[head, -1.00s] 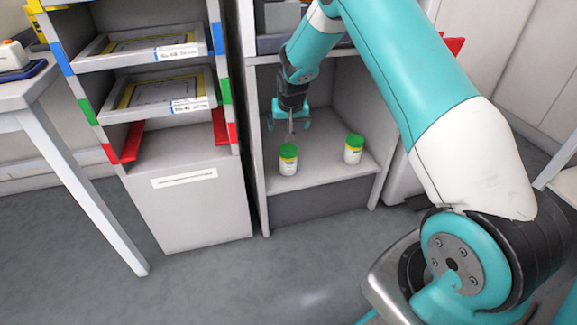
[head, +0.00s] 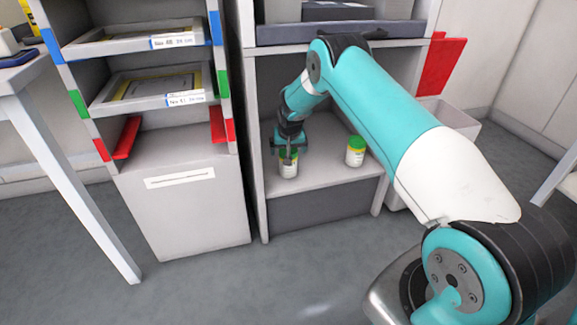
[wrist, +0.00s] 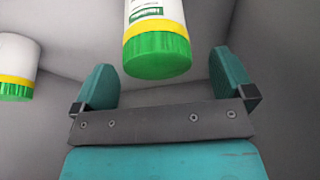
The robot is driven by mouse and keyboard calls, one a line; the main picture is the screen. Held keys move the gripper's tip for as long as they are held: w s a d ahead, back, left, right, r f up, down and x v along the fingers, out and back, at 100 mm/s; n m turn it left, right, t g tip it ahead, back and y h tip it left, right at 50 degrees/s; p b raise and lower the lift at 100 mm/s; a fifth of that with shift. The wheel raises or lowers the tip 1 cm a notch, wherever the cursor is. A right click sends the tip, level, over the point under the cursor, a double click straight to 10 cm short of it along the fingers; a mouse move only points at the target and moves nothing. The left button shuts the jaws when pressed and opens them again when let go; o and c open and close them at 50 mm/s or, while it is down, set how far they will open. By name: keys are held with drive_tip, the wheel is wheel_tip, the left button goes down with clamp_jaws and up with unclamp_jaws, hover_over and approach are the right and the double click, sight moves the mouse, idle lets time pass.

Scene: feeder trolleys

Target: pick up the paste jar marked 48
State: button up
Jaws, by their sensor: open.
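A white paste jar with a green lid and yellow band (head: 288,170) stands upright on the shelf of the open cubby. My gripper (head: 287,151) is over this jar's lid. In the wrist view my gripper (wrist: 162,82) has its fingers spread, with the jar's green lid (wrist: 157,55) between and just beyond them, not gripped. A second similar jar (head: 355,152) stands to the right on the same shelf; part of it shows at the left edge of the wrist view (wrist: 15,68). The numbers on both jars are too small or hidden to read, so I cannot tell which is 48.
The cubby shelf (head: 325,172) has side walls close around the jars and another shelf (head: 340,32) with grey boxes above. A rack with labelled trays (head: 150,92) and red rails stands to the left. A white table (head: 40,140) is at the far left.

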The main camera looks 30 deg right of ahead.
drive_tip(key=b+x, duration=0.2)
drive_tip(key=x, duration=0.2)
drive_tip(key=shift+d+f, duration=0.1)
drive_tip(key=shift+d, duration=0.05)
drive_tip(key=c, duration=1.3)
drive_tip(key=shift+c, duration=0.3)
drive_tip(key=shift+r, duration=0.25)
